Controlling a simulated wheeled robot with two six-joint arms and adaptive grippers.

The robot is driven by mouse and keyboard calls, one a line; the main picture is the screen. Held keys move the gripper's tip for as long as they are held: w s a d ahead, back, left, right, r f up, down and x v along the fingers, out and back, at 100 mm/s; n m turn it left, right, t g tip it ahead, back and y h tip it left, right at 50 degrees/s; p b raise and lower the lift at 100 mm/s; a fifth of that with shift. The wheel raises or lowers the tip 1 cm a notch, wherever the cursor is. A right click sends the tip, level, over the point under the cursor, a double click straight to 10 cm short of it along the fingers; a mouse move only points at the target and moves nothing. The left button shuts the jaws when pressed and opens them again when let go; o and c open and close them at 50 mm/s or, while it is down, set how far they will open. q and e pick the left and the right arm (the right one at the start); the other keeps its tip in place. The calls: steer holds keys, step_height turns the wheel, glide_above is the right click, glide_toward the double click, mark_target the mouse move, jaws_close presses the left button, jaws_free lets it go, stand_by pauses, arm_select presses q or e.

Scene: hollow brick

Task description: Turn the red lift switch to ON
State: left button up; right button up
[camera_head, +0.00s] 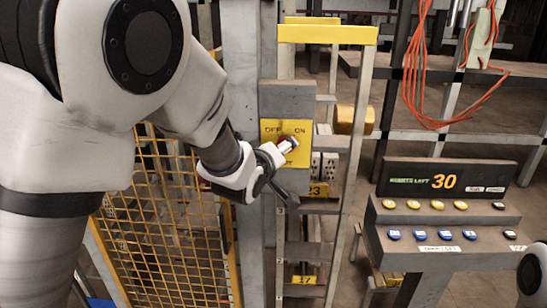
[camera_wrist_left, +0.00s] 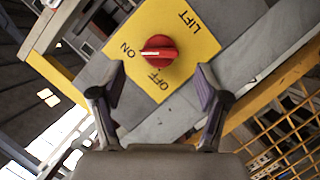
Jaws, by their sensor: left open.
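The red lift switch (camera_wrist_left: 159,54) is a round knob on a yellow plate (camera_wrist_left: 190,55) marked ON, OFF and LIFT. In the left wrist view, the white mark on its face points left, toward ON. In the head view, the switch is mostly hidden behind my gripper, on the yellow plate (camera_head: 270,130). My left gripper (camera_wrist_left: 160,80) is open and empty. Its two fingers are spread wide, below the knob in the wrist view and apart from it. In the head view, my left gripper (camera_head: 283,172) is in front of the plate. My right gripper is out of view.
The plate sits on a grey box (camera_head: 290,92) on a post. A yellow mesh fence (camera_head: 165,230) stands at left. A console (camera_head: 440,215) with several blue and yellow buttons and a display reading 30 stands at right. Orange cables (camera_head: 415,75) hang at upper right.

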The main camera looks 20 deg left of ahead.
arm_select(q)
steer(key=v, duration=0.5)
steer(key=s+a+f+g+b, duration=0.1)
steer(key=s+f+g, duration=0.1)
steer(key=f, duration=1)
steer(key=s+f+g+b, duration=0.1)
steer(key=f+g, duration=0.2)
steer(key=f, duration=0.9)
steer(key=s+a+f+g+b, duration=0.1)
steer(key=s+f+g, duration=0.1)
steer(key=s+f, duration=0.55)
steer(key=s+a+f+g+b, duration=0.1)
steer(key=s+f+g, duration=0.3)
steer(key=f, duration=0.7)
steer(key=s+f+m+g, duration=0.1)
steer(key=s+f+m, duration=0.2)
steer(key=s, duration=0.3)
steer(key=s+a+f+m+g+b, duration=0.1)
steer(key=s+f+m, duration=0.2)
steer(key=s, duration=0.4)
steer(key=s+f+m+g, duration=0.1)
steer(key=s+f+m, duration=0.1)
steer(key=s+f, duration=0.2)
steer(key=s, duration=0.3)
steer(key=shift+a+m+g+b, duration=0.2)
steer(key=shift+m+g+b, duration=0.1)
steer(key=shift+m+g, duration=0.1)
